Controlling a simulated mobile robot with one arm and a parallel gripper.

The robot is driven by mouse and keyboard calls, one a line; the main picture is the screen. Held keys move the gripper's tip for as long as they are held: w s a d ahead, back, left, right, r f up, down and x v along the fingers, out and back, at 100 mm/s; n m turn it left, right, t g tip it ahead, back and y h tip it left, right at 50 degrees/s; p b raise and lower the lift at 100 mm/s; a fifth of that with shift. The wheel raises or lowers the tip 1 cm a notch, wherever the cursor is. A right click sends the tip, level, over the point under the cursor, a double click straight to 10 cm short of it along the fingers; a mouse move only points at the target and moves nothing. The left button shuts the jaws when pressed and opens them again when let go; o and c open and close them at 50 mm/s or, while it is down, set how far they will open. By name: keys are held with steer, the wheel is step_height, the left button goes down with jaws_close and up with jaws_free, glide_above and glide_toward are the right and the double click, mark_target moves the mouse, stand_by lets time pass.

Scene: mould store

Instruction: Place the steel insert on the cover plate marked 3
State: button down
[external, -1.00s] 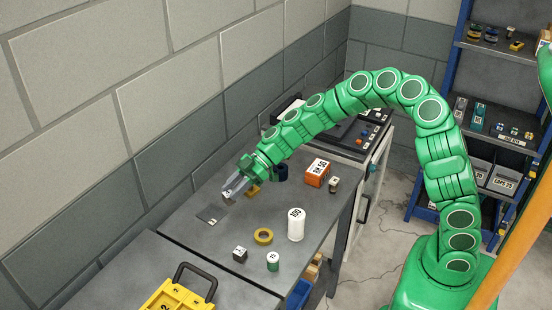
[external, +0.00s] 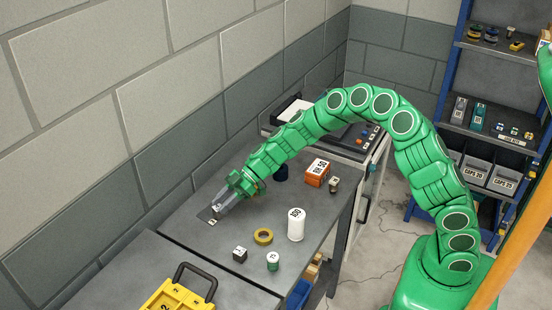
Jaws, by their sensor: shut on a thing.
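My gripper (external: 219,209) reaches down from the upper right over the left part of the grey bench. It is shut on a small grey block, which I take as the steel insert (external: 216,211); the fingers partly hide it. Just below the fingertips is a thin dark plate (external: 203,215) lying flat on the bench, with a small pale label (external: 212,222) at its front edge. The label is too small to read. The insert is over or at the plate's right side; I cannot tell whether they touch.
An orange box (external: 317,173) is farther back. A yellow case (external: 180,296) with a black handle is at the front left.

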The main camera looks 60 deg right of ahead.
steer(key=shift+f, duration=0.35)
steer(key=c, duration=0.8)
jaws_free()
steer(key=shift+f, duration=0.1)
